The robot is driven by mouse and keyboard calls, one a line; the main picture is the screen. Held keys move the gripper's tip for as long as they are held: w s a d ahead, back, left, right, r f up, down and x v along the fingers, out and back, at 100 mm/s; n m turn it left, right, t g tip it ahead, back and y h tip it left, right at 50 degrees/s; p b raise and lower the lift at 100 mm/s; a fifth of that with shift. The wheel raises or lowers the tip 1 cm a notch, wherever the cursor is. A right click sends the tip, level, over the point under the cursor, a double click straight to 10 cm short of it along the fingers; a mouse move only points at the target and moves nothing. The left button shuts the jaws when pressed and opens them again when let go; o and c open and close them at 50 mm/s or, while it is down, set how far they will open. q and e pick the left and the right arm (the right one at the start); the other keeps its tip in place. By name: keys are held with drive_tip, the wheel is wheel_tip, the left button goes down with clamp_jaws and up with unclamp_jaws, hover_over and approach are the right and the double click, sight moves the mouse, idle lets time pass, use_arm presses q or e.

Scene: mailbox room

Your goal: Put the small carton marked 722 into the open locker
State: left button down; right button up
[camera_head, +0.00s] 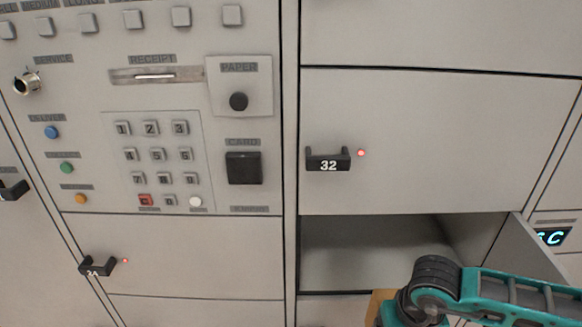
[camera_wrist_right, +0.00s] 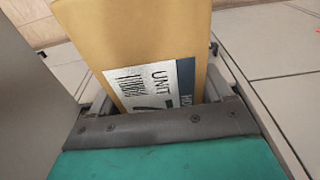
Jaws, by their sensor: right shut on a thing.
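The carton (camera_wrist_right: 140,40) is tan with a white label reading "UNIT" and a barcode; the number below is mostly hidden by my gripper. My right gripper (camera_wrist_right: 165,105) is shut on it in the right wrist view. In the head view a tan corner of the carton (camera_head: 376,308) shows beside my teal right arm, at the bottom below the open locker (camera_head: 350,255). The locker is an empty-looking compartment under door 32, with its door (camera_head: 545,262) swung out to the right. The right gripper's fingers are hidden in the head view. My left gripper is not in view.
Closed locker 32 (camera_head: 430,120) with a black handle and red light is above the opening. A keypad panel (camera_head: 157,160) and closed locker 2A (camera_head: 190,255) are to the left. The open door stands close to my right arm.

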drive_tip(key=w+r, duration=0.3)
drive_tip(key=r, duration=1.2)
drive_tip(key=shift+w, duration=0.3)
